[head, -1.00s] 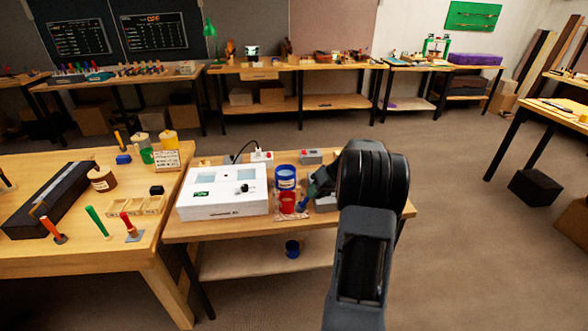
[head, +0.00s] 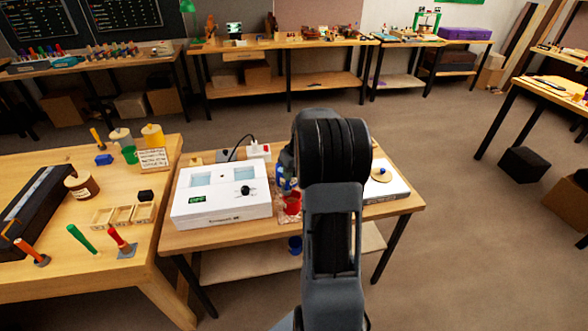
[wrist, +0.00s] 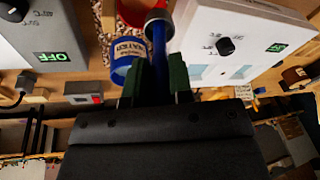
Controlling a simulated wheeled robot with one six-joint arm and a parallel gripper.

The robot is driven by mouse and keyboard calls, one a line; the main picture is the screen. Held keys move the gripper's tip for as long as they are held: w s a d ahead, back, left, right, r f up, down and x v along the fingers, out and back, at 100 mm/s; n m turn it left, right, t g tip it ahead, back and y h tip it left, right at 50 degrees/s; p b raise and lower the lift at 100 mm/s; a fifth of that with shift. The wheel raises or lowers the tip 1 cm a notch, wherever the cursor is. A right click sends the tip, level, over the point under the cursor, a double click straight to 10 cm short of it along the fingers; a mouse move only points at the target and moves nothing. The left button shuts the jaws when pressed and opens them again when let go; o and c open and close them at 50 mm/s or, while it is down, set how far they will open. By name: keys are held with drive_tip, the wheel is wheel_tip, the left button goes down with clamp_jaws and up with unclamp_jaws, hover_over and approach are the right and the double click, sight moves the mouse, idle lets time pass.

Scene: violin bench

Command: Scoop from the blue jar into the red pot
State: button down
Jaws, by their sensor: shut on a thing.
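The blue jar (wrist: 126,60), with a pale label, stands just beside my gripper's fingers in the wrist view. In the head view the blue jar (head: 286,183) is partly covered by my arm. The red pot (head: 291,203) is just in front of it, and its red side (wrist: 131,12) shows beyond the jar in the wrist view. My gripper (wrist: 159,80) is shut on the blue handle of a scoop (wrist: 158,42). The scoop's grey metal head (wrist: 159,17) is close to the red pot; its contents are hidden. My arm hides most of the gripper in the head view.
A white box with a dial (head: 218,205) stands left of the pot. A white device with a round plate (head: 388,187) stands to the right, marked OFF in the wrist view. A grainy patch (wrist: 108,22) lies by the pot.

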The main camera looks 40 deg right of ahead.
drive_tip(key=shift+w+a+r+h, duration=0.2)
drive_tip(key=shift+a+h, duration=0.1)
drive_tip(key=shift+h, duration=0.2)
drive_tip(key=shift+a+r+g+h, duration=0.1)
drive_tip(key=shift+r+g+h, duration=0.15)
drive_tip(key=shift+g+h, duration=0.05)
drive_tip(key=shift+r+p, duration=0.8)
drive_tip(key=shift+r, duration=0.05)
drive_tip(key=shift+r+p, duration=0.4)
drive_tip(key=shift+r, duration=0.2)
